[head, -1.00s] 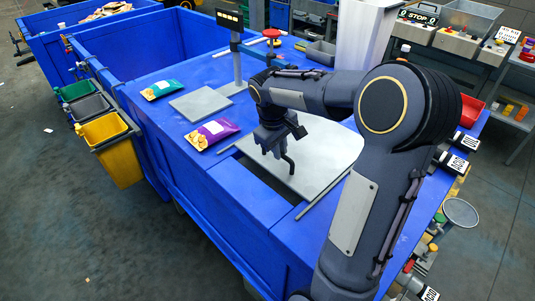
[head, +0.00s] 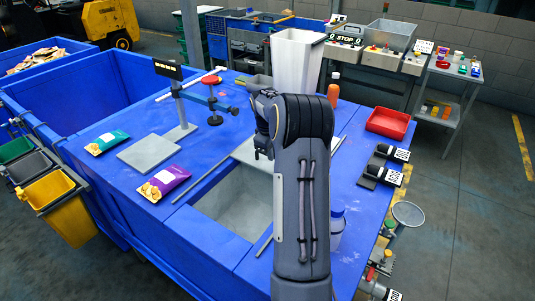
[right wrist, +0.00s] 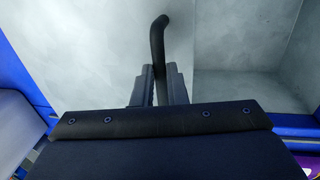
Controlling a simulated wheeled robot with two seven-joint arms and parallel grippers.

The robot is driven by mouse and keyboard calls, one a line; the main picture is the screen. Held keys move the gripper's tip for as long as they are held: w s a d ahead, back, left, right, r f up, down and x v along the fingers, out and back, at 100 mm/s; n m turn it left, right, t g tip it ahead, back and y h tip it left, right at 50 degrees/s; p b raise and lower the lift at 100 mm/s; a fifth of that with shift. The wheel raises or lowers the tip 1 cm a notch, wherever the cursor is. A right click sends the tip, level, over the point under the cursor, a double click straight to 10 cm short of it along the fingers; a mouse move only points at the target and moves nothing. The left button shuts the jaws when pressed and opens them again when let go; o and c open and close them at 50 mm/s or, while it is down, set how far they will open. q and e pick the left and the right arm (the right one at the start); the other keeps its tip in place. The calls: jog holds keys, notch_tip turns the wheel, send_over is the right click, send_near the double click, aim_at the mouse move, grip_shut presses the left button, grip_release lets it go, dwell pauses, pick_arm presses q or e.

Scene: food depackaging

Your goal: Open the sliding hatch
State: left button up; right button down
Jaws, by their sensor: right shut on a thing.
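The sliding hatch is a flat grey panel (head: 246,152) in the blue table top, partly hidden behind my right arm. In front of it a wide rectangular opening (head: 232,205) shows a grey inside. My right gripper (head: 262,153) is at the panel, mostly hidden by my arm in the head view. In the right wrist view the gripper (right wrist: 158,88) is shut on the black bent handle (right wrist: 158,40) standing on the panel (right wrist: 85,45). The opening (right wrist: 255,60) lies to the panel's right there. My left gripper is not in view.
Thin rails (head: 213,178) run along the opening. A purple snack packet (head: 163,183), a grey plate (head: 150,153) and a teal packet (head: 107,142) lie left. A scale post (head: 179,105) and red-topped stand (head: 214,100) are behind. A white bin (head: 297,62) stands beyond; a red tray (head: 388,123) is right.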

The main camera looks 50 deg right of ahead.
jog(key=c, duration=1.5)
grip_release()
jog(key=shift+o, duration=0.2)
notch_tip(320, 180, up, 8)
jog(key=a+b, duration=0.1)
jog(key=shift+a, duration=0.25)
jog(key=shift+f, duration=0.1)
jog(key=s+a+r+t+y, duration=0.1)
jog(key=s+a+r, duration=0.15)
jog(key=a, duration=0.55)
jog(key=s+a+r+m+t+y, duration=0.1)
jog(key=s+a+t, duration=0.15)
jog(key=a, duration=0.55)
jog(key=s+a+r+t+y, duration=0.1)
jog(key=s+a+r+y, duration=0.15)
jog(key=a, duration=0.65)
jog(key=s+a+f+m, duration=0.1)
jog(key=s+a+f, duration=0.2)
jog(key=s+a, duration=0.3)
jog(key=s+a+f+y, duration=0.1)
jog(key=s+a+f, duration=0.3)
jog(key=s+a, duration=0.2)
jog(key=shift+s+a+m+t, duration=0.15)
jog(key=shift+a+m+t, duration=0.3)
jog(key=shift+a, duration=0.7)
